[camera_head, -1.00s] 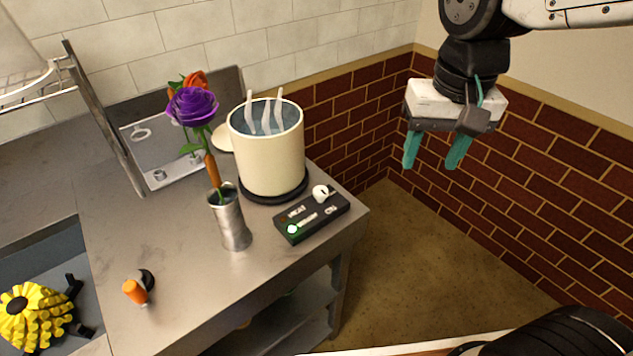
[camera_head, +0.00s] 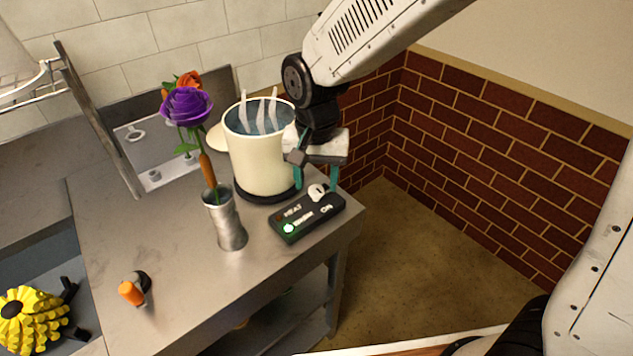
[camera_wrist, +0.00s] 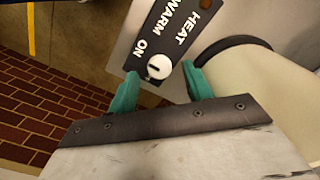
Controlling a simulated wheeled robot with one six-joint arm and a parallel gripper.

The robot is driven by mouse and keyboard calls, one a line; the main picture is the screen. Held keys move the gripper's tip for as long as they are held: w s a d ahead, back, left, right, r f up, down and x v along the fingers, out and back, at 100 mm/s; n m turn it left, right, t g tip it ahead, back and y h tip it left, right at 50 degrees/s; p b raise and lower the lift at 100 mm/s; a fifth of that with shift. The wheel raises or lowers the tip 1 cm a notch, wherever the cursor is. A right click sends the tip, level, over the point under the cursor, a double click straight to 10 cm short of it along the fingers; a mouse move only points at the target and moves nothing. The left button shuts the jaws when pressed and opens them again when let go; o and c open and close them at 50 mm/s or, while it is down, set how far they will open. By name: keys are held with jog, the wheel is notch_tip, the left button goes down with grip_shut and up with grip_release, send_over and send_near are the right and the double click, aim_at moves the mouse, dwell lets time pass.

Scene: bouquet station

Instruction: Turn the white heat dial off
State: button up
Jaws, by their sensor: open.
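The white heat dial (camera_head: 318,192) sits at the far right end of a black control box (camera_head: 292,226) on the steel counter. In the wrist view the dial (camera_wrist: 159,67) lies by the word ON, with WARM and HEAT further along the box. My gripper (camera_head: 317,186) is open, its teal fingers pointing down over the dial end of the box. In the wrist view the fingertips (camera_wrist: 162,80) stand on either side of the dial. I cannot tell whether they touch it. A green light (camera_head: 289,228) glows on the box.
A cream pot (camera_head: 255,160) with steam-like strips stands on a dark round base, close left of my gripper. A metal vase (camera_head: 229,222) with a purple flower (camera_head: 187,106) stands left of the box. An orange-handled tool (camera_head: 132,292) lies nearer the front. Open floor is to the right.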

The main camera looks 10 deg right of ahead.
jog(key=shift+f, duration=0.8)
jog(key=c, duration=1)
jog(key=shift+o, duration=0.2)
